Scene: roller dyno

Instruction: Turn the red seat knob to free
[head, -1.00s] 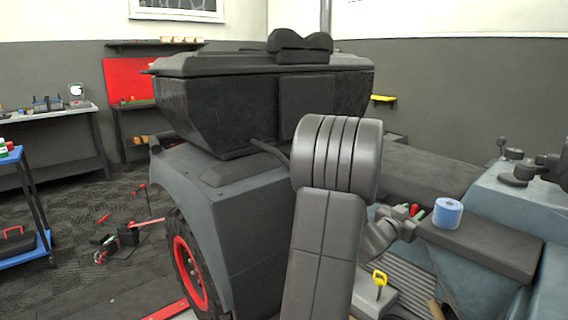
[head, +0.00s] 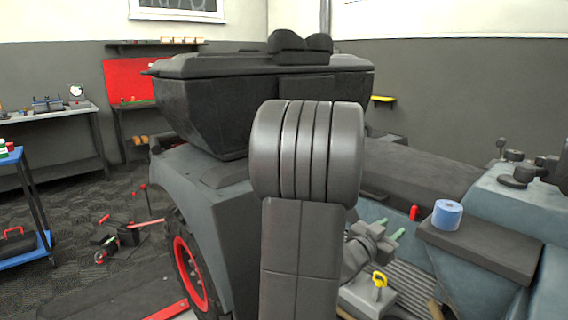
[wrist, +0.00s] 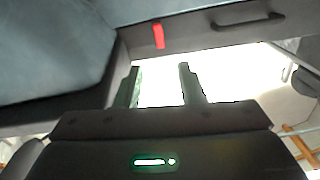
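The red seat knob (head: 414,212) is a small upright red piece beside the dark seat slab in the head view. In the wrist view the red knob (wrist: 158,35) stands out on a dark panel, beyond the fingertips. My gripper (head: 390,228) is just left of and below the knob in the head view, with its two green-tipped fingers apart. The wrist view shows the fingers of my gripper (wrist: 159,70) open with nothing between them. A gap shows between the fingertips and the knob. I cannot read the knob's setting.
A blue roll (head: 447,214) sits on the dark seat slab (head: 485,246) right of the knob. A yellow-handled part (head: 380,280) stands below my gripper. A dark handle (wrist: 248,22) lies right of the knob. My own arm covers the middle of the head view.

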